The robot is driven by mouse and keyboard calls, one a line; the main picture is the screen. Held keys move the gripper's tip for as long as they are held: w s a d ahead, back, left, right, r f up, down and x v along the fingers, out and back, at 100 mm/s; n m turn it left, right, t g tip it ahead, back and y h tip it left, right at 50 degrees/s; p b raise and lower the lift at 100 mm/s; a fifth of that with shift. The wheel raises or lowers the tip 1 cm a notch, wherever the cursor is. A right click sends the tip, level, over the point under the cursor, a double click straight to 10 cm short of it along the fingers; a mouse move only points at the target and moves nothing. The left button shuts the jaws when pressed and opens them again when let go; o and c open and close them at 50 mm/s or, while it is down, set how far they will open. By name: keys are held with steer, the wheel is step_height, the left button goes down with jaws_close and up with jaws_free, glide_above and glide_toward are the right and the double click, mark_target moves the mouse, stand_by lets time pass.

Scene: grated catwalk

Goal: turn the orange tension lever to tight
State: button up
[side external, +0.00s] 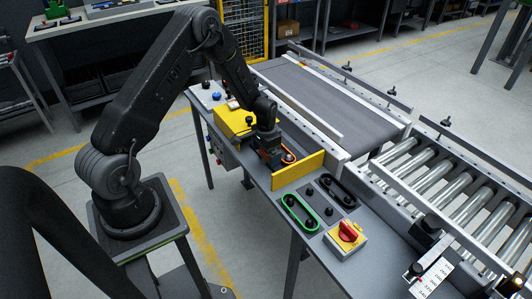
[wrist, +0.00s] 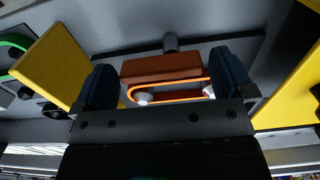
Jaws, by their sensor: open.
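An orange-brown bar, which looks like the orange tension lever (wrist: 160,68), sits between my fingers in the wrist view, with a gap on each side. An orange belt loop (wrist: 175,83) runs around two pale pulleys just below it in that view. In the side view a bit of orange (side external: 268,157) shows under my gripper (side external: 267,146); the lever itself is mostly hidden there. My gripper (wrist: 164,72) is open, pointing down at the bench, its two dark blue fingers either side of the bar. I cannot tell any tight or loose marking.
A yellow plate (side external: 298,171) stands right of my gripper, and a yellow block (side external: 233,121) stands on its other side. A green belt loop (side external: 300,211), a black loop (side external: 338,193) and a red switch (side external: 348,231) lie nearer the camera. A conveyor (side external: 325,95) runs behind.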

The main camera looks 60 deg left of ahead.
steer(key=shift+f, duration=0.1)
steer(key=shift+c, duration=0.5)
steer(key=c, duration=0.7)
steer(key=shift+n, duration=0.4)
steer(key=n, duration=0.3)
steer(key=shift+w+n, duration=0.2)
steer(key=shift+n, duration=0.2)
steer(key=n, duration=0.4)
steer(key=shift+w+a, duration=0.15)
steer(key=shift+w, duration=0.1)
steer(key=n, duration=0.5)
steer(key=shift+w+a, duration=0.1)
steer(key=shift+a, duration=0.1)
steer(key=n, duration=0.4)
steer(key=shift+a, duration=0.2)
steer(key=shift+n, duration=0.3)
